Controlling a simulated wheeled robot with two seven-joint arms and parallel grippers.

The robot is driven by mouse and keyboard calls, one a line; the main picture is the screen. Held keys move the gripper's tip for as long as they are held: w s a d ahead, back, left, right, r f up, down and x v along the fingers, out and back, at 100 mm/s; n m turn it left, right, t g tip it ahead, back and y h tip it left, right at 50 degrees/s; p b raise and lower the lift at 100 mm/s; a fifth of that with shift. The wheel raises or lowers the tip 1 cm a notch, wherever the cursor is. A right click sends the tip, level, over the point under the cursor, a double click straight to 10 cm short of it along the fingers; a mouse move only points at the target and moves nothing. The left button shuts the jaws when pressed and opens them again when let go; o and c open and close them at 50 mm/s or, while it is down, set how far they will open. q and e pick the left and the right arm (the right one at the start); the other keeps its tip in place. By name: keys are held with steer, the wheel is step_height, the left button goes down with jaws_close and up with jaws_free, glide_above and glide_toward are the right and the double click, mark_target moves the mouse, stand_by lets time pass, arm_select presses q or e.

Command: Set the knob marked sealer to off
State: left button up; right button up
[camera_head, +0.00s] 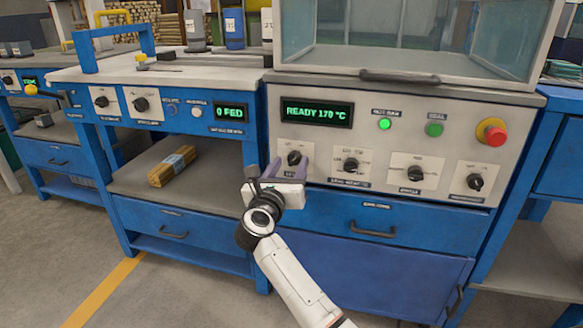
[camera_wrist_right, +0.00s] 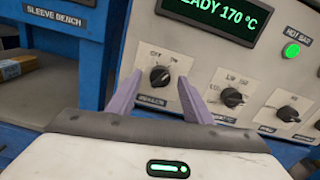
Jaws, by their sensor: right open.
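The black knob (camera_head: 294,158) at the left end of the heated machine's lower row has a small plate below it that appears to read sealer. In the right wrist view this knob (camera_wrist_right: 160,76) shows between two position marks at its top. Its pointer seems to lean to the upper right, but this is hard to tell. My right gripper (camera_head: 287,170) is open, its two purple fingers on either side of the knob in the picture. The right wrist view shows the fingers (camera_wrist_right: 159,82) apart with the knob between them; I cannot tell whether they touch it. My left gripper is not in view.
More knobs (camera_head: 351,165) stand to the right on the same panel. Above them are a green READY 170 °C display (camera_head: 317,112), green buttons (camera_head: 384,124) and a red stop button (camera_head: 491,131). The sleeve bench (camera_head: 185,205) at left holds a wrapped wood bundle (camera_head: 172,166).

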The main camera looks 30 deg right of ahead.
steer(key=shift+x, duration=0.85)
